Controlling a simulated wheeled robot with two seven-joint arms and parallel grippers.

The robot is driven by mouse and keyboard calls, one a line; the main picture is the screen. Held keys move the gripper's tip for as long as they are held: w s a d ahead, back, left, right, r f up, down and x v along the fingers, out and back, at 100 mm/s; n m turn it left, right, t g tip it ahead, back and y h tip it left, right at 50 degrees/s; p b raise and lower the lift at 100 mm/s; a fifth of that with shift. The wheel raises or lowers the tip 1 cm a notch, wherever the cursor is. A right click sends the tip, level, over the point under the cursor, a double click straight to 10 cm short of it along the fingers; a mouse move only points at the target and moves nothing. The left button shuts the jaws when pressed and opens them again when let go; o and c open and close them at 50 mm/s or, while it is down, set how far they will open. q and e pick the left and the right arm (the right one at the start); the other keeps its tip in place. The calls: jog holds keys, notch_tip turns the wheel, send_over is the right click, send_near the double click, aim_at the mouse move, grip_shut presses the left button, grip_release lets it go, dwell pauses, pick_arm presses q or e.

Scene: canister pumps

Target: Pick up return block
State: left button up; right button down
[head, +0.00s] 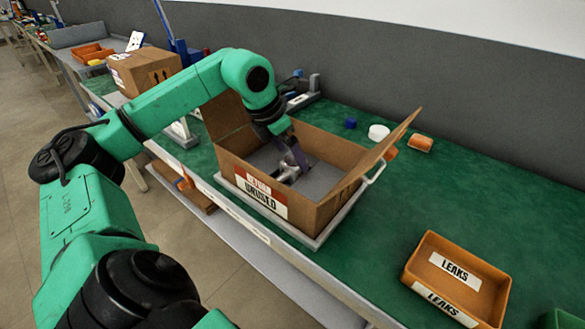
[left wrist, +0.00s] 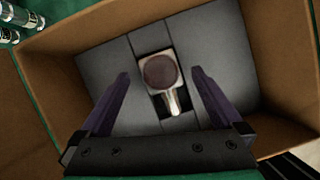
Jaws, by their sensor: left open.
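A small block, likely the return block (left wrist: 159,72), has a dark round face on a pale squarish body and a shiny metal stem. It rests in a dark slot of the grey insert in the open cardboard box (head: 305,218). My left gripper (head: 297,162) reaches down into this box. In the left wrist view my left gripper (left wrist: 160,78) is open, with its two dark fingers on either side of the block and nothing visibly gripped. In the head view the block is small and partly hidden by the gripper. My right gripper is not in view.
The box's label reads "UNUSED", and its raised flaps flank the opening. An orange "LEAKS" bin (head: 425,287) stands front right. A white round item (head: 378,132), a blue cap (head: 350,122) and a small orange item (head: 420,143) lie behind. The green bench between is clear.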

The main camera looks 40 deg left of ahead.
pick_arm(q)
jog(key=shift+x, duration=1.1)
jog(key=c, duration=1.6)
jog(key=shift+r, duration=0.1)
jog(key=shift+r, duration=0.1)
